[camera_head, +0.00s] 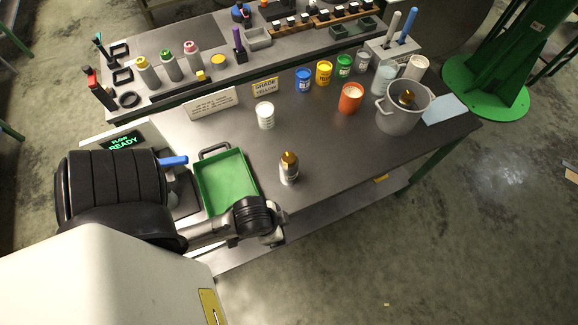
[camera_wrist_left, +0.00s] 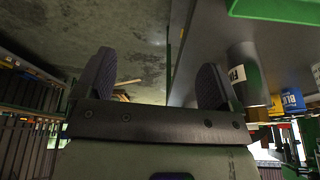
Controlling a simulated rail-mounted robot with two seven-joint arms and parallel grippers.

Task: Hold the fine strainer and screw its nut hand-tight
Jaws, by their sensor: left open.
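The fine strainer (camera_head: 289,175) is a small silver cylinder standing upright near the front edge of the bench. A brass nut (camera_head: 289,158) sits on its top; how tight it is I cannot tell. My left gripper (camera_head: 272,232) is below and left of the strainer in the head view, at the bench's front edge, apart from it. In the left wrist view its two dark fingers (camera_wrist_left: 153,78) are spread and empty. A grey cylinder with a partly hidden "FI" label (camera_wrist_left: 245,72) shows just beyond the right finger. My right gripper is in no view.
A green tray (camera_head: 226,182) lies left of the strainer. A white cup (camera_head: 265,115), an orange jar (camera_head: 350,97) and a grey pot (camera_head: 402,115) with a brass-topped part inside stand behind. The bench (camera_head: 330,150) right of the strainer is clear.

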